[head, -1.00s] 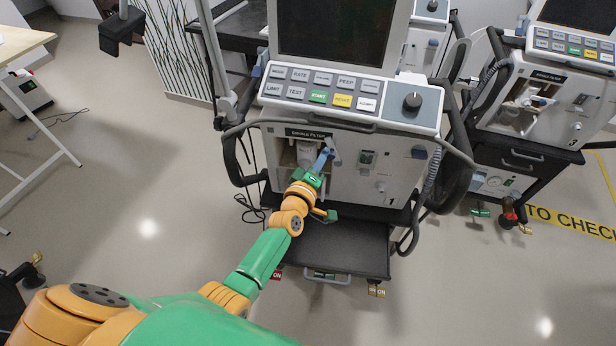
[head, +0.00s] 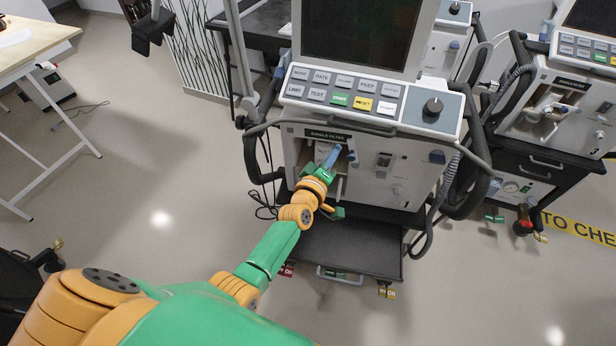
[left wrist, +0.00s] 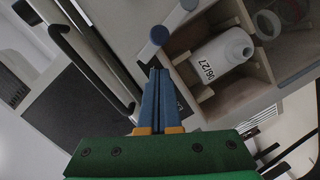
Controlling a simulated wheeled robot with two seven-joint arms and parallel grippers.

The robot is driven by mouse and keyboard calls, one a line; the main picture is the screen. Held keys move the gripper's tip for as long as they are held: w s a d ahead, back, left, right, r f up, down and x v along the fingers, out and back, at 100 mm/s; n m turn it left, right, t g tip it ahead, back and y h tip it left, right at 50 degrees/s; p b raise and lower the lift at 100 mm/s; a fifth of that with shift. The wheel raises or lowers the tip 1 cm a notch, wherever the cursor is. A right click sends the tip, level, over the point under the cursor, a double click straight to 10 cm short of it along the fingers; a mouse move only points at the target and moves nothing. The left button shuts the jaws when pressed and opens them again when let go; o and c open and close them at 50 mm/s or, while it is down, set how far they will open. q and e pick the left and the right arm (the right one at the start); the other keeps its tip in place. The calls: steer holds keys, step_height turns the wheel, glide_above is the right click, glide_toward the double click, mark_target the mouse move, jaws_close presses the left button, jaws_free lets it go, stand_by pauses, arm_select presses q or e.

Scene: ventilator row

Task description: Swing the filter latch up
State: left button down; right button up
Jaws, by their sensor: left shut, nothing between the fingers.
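My left gripper (head: 331,160) is shut with nothing in it, at the open filter bay of the middle ventilator. Its blue fingers (left wrist: 156,92) point toward the bay in the left wrist view. The filter latch is a grey-blue lever (left wrist: 174,20) with round ends, just beyond the fingertips; I cannot tell whether they touch it. In the head view the latch (head: 351,153) shows small, right of the fingers. In the head view the gripper partly hides the bay. My right gripper is not in view.
The ventilator's button panel (head: 365,98) overhangs the bay. A grey rail (left wrist: 84,62) runs close beside the fingers in the left wrist view. A black shelf (head: 345,250) lies below. Another ventilator (head: 570,110) stands at right.

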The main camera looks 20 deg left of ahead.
arm_select(q)
steer(key=s+a+r+p, duration=0.1)
steer(key=s+a, duration=0.1)
steer(key=s, duration=0.8)
steer(key=shift+s, duration=0.15)
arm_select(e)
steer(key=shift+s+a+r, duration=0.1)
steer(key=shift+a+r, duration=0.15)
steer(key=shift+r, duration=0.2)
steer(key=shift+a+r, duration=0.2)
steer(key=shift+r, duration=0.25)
arm_select(q)
steer(key=shift+d, duration=0.2)
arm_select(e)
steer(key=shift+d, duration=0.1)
